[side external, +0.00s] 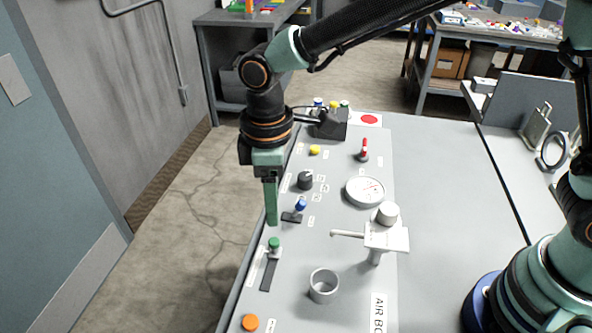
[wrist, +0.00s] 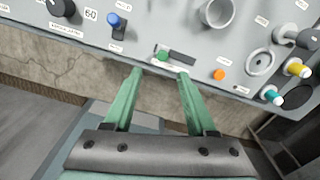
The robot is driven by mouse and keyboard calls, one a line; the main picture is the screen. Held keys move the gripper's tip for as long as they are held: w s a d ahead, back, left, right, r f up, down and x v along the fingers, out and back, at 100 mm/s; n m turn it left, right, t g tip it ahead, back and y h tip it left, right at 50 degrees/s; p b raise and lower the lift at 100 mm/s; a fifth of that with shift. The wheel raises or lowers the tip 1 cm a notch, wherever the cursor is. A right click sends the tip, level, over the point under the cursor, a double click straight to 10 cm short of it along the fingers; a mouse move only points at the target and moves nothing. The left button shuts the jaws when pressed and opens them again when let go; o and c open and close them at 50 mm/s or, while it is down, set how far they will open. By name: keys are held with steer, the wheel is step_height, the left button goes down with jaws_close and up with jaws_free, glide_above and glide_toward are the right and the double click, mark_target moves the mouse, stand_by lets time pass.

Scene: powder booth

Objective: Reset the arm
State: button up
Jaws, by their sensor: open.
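My gripper (side external: 271,205) points down over the left edge of a grey control panel (side external: 340,225). In the wrist view its two green fingers (wrist: 160,72) are spread apart with nothing between them. A green-knobbed slider (side external: 273,244) lies just past the fingertips; it also shows in the wrist view (wrist: 162,55). A blue-knobbed switch (side external: 300,204) is right of the fingers in the side view. Whether the fingers touch the panel edge I cannot tell.
Open floor (side external: 190,230) lies to the left.

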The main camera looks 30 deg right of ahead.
steer(key=shift+r, duration=0.85)
steer(key=d+r+m+t+y, duration=0.1)
steer(key=d+r+m, duration=0.25)
steer(key=d, duration=0.35)
steer(key=d+r+m+t, duration=0.25)
steer(key=d+r, duration=0.25)
steer(key=d, duration=0.3)
steer(key=s+d+m+t, duration=0.1)
steer(key=s+d+m, duration=0.2)
steer(key=d, duration=0.2)
steer(key=s+d+m+t+h, duration=0.1)
steer(key=s+d+m, duration=0.2)
steer(key=d, duration=0.3)
steer(key=shift+s+r, duration=0.4)
steer(key=shift+r, duration=0.05)
